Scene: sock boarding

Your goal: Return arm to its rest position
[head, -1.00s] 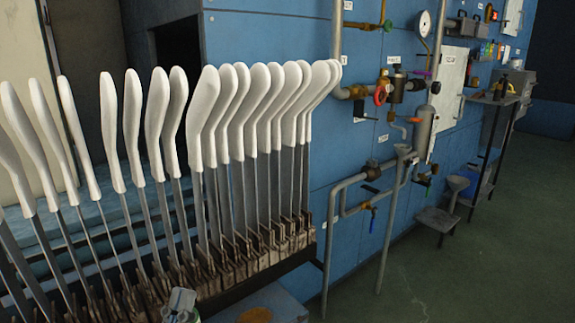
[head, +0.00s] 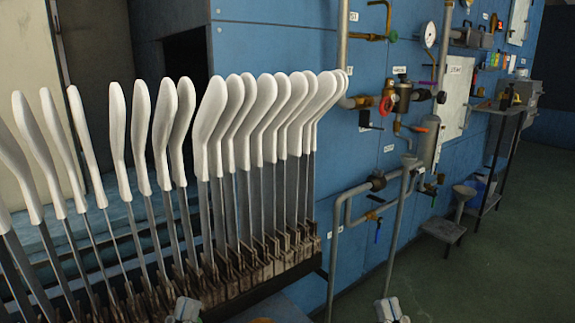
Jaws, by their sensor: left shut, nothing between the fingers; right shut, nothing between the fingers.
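Only the tip of my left gripper (head: 187,309) shows at the bottom edge, in front of the lower part of the board rack. It is shut and holds nothing. My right gripper (head: 391,310) also just reaches into the bottom edge, further right, over the open floor beside the rack. It is shut and empty. The arms behind both grippers are out of the picture. A long row of upright metal boards with white socks (head: 213,115) on their tops runs across the left half, apart from both grippers.
The boards stand in a dark rack (head: 268,272). Behind it is a blue panel wall (head: 275,60) with pipes, valves and a gauge (head: 429,35). A small step stool (head: 443,231) and a shelf stand at the right. The green floor (head: 480,285) is clear at lower right.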

